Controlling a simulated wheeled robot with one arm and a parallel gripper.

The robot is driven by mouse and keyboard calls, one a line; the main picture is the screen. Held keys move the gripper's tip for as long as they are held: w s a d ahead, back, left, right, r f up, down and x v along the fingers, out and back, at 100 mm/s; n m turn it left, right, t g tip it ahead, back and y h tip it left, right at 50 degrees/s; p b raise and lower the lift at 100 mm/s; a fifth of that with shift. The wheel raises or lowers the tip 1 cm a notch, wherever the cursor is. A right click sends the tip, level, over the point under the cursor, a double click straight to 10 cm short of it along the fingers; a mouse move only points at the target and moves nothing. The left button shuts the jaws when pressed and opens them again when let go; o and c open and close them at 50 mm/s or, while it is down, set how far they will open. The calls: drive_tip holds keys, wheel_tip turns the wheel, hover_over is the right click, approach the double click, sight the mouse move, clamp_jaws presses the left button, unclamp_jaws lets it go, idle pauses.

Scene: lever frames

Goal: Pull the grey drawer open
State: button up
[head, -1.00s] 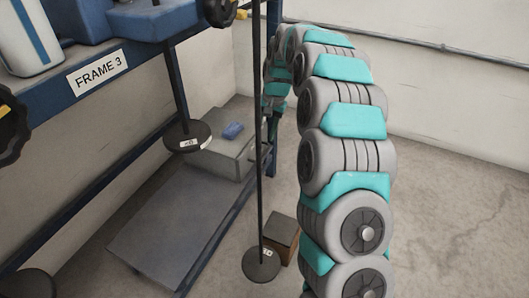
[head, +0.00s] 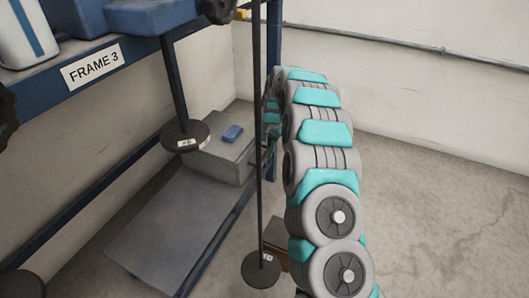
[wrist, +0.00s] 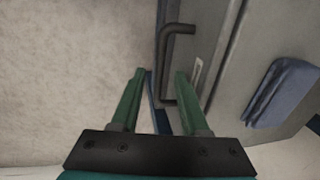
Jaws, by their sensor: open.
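The grey drawer unit (head: 222,158) is a low box on the floor-level shelf, behind the hanging rods in the head view. In the wrist view its grey face (wrist: 215,45) fills the upper right, with a dark bar handle (wrist: 161,65) on it. My gripper (wrist: 159,78) is open and empty, with two green fingers. The lower part of the handle appears between the fingertips; I cannot tell whether it is within their depth. In the head view my gripper is hidden behind my own arm and the rod.
A blue object (head: 232,133) lies on the grey unit. A thin black rod (head: 259,120) with a round weight (head: 261,270) hangs close beside my arm. Another weight (head: 186,136) hangs left of the unit. A blue frame (head: 75,68) stands left; floor at right is clear.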

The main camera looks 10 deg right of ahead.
drive_tip(key=shift+f, duration=0.25)
drive_tip(key=shift+c, duration=0.3)
clamp_jaws()
idle(1.0)
